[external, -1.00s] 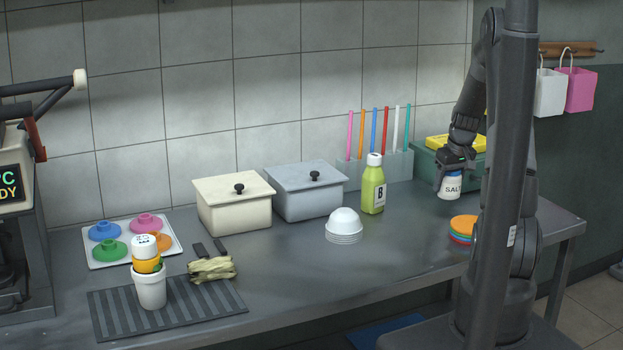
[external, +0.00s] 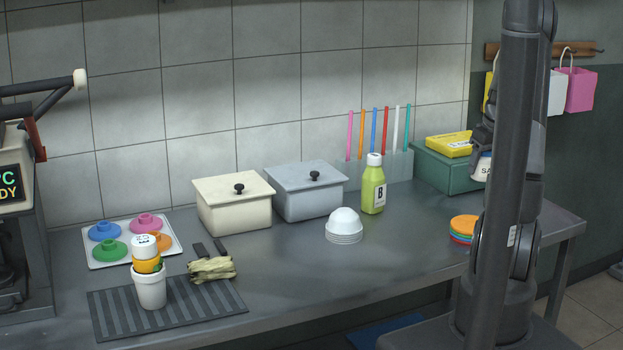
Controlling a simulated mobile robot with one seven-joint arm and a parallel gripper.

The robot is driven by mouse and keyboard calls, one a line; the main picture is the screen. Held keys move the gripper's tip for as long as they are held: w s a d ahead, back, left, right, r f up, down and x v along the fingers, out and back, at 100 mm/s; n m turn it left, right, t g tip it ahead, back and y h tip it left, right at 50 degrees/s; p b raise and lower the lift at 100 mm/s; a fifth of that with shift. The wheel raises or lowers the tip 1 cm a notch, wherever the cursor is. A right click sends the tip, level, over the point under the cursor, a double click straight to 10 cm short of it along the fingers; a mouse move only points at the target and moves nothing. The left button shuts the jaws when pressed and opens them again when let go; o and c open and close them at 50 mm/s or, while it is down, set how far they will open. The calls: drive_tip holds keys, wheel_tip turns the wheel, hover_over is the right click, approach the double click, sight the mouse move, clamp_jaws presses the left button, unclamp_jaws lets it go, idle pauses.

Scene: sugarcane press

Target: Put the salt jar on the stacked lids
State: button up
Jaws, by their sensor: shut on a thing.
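The salt jar (external: 482,171) is white with dark lettering on its label; only its left part shows beside my dark column. My gripper (external: 486,152) is shut on the jar and holds it in the air in front of the green box. My column hides much of the gripper and the jar's right side. The stacked lids (external: 464,226), with an orange one on top and blue and other colours below, lie on the counter at the right. The jar is above the lids and apart from them. My column hides the stack's right edge.
A green box (external: 440,171) with a yellow pack (external: 448,145) on it stands at the back right. A green bottle (external: 373,188) and stacked white bowls (external: 344,226) stand left of the lids. The counter (external: 405,235) between bowls and lids is clear.

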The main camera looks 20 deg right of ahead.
drive_tip(key=w+a+r+n+g+y, duration=0.1)
drive_tip(key=a+r+n+g, duration=0.15)
drive_tip(key=a+n, duration=0.9)
drive_tip(key=w+a+r+n+g+y, duration=0.15)
drive_tip(key=a+r+n, duration=0.4)
drive_tip(key=a, duration=1.05)
drive_tip(key=n, duration=0.2)
approach(339, 212)
drive_tip(key=shift+s+a+f, duration=0.25)
drive_tip(key=shift+s+a, duration=0.2)
drive_tip(key=shift+a, duration=0.1)
drive_tip(key=shift+a+f, duration=0.15)
drive_tip(key=shift+f, duration=1.95)
drive_tip(key=shift+f, duration=0.1)
drive_tip(key=o, duration=1.1)
